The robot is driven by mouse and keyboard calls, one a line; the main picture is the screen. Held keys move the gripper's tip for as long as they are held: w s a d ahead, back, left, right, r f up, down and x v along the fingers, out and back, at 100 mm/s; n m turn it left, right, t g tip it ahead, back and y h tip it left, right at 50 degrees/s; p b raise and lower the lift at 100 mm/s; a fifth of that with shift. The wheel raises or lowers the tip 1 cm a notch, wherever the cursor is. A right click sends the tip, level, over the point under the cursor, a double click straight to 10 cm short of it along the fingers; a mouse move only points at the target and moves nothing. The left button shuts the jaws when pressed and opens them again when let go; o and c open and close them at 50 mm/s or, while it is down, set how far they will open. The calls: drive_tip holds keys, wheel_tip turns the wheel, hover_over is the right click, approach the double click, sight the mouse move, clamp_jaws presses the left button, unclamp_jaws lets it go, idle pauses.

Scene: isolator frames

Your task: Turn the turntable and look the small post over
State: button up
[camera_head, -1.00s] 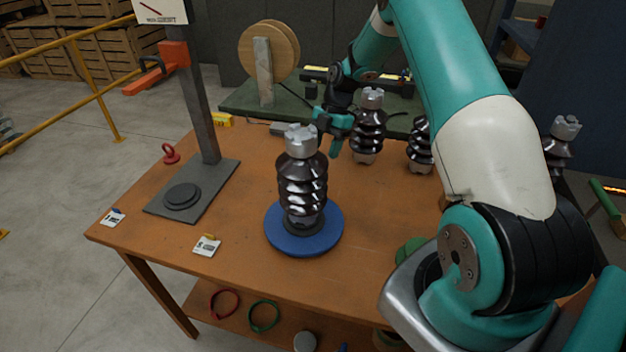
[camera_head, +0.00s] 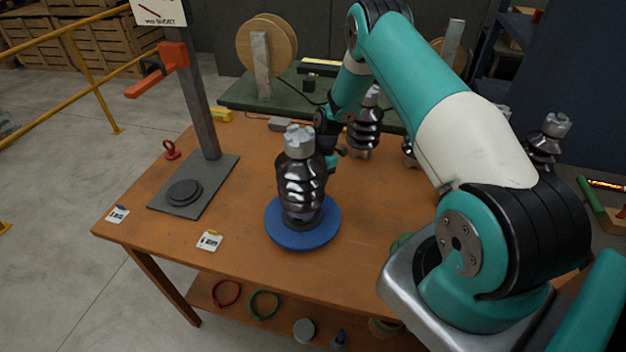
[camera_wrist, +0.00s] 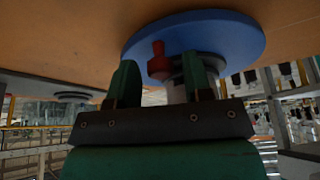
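The small post (camera_head: 301,185), a dark brown glossy ribbed insulator with a grey metal cap, stands upright on the blue round turntable (camera_head: 274,234) near the table's middle. The turntable's blue disc (camera_wrist: 225,38) also shows in the wrist view, with a red knob (camera_wrist: 159,66) by it. My gripper (camera_head: 331,163) is low behind the post's right side, partly hidden by it. In the wrist view, its two green fingers (camera_wrist: 160,70) stand apart, one on each side of the red knob, with gaps visible. Part of the post (camera_wrist: 179,93) shows behind the fingers.
A grey stand (camera_head: 205,120) with an orange lever is at the table's left. Another ribbed post (camera_head: 364,136) stands behind my gripper, and one (camera_head: 546,145) is far right. A small white card (camera_head: 209,241) lies at the front. The table's front middle is clear.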

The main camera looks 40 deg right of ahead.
clamp_jaws()
